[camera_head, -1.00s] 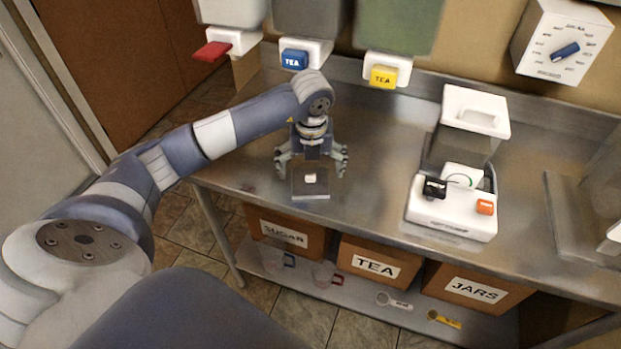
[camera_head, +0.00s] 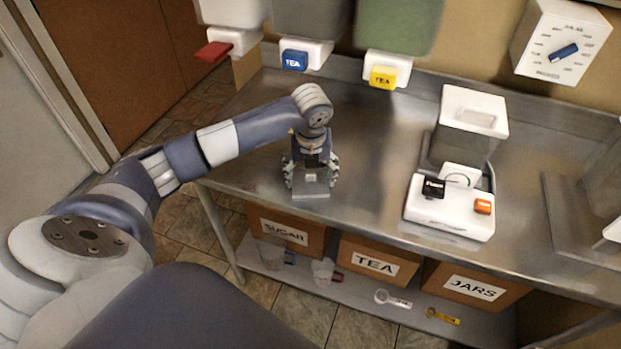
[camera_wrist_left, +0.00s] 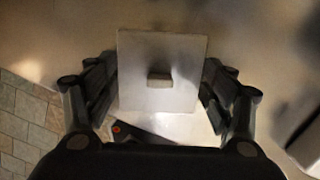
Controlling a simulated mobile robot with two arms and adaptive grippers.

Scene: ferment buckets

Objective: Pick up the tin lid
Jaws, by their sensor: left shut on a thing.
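The tin lid (camera_head: 310,190) is a flat, square grey piece with a small pale knob, near the front left edge of the steel counter. In the left wrist view the lid (camera_wrist_left: 160,50) fills the space between the fingers, its knob in the middle. My left gripper (camera_head: 311,178) points down over it and is shut on its two sides, fingers at the left and right edges. In the left wrist view the gripper (camera_wrist_left: 160,88) shows the fingers against those edges. What lies under the lid is hidden. My right gripper is not in view.
Dispensers with red (camera_head: 212,51), blue (camera_head: 294,59) and yellow (camera_head: 383,77) taps hang at the back. A white machine (camera_head: 450,208) stands to the right on the steel counter (camera_head: 375,150). Boxes marked SUGAR (camera_head: 284,232), TEA (camera_head: 375,262) and JARS (camera_head: 473,287) sit below.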

